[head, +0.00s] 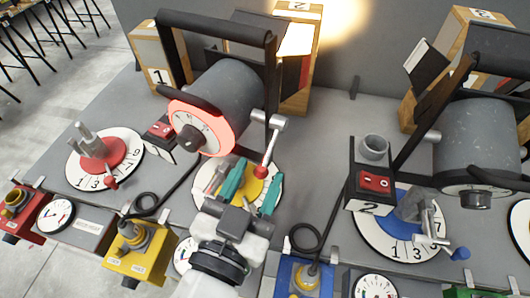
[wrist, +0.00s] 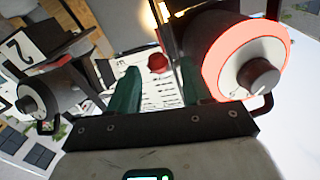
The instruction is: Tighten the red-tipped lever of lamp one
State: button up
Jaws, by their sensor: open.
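Lamp one (head: 225,95) is a dark grey cylinder with a glowing red ring at its front, held in a dark yoke. Its silver lever (head: 268,137) sits at the right of the yoke and hangs downward, ending in a red ball tip (head: 261,171). In the wrist view the red tip (wrist: 157,62) shows between the two fingers, just past their ends. My gripper (head: 257,172) has teal fingers, open, one on each side of the tip. In the wrist view my gripper (wrist: 158,75) is empty. Whether a finger touches the tip I cannot tell.
A yellow-centred dial (head: 276,198) lies below my gripper. A red dial (head: 92,158) with its own red-tipped handle stands left. A second lamp (head: 480,130) and blue dial (head: 375,232) are right. Switch boxes and gauges line the front edge. Bare grey tabletop (head: 320,165) lies between the lamps.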

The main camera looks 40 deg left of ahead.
aim_at(270, 148)
jog(key=shift+p+x, duration=0.35)
jog(key=shift+x, duration=1.6)
jog(key=shift+c, duration=0.2)
grip_shut()
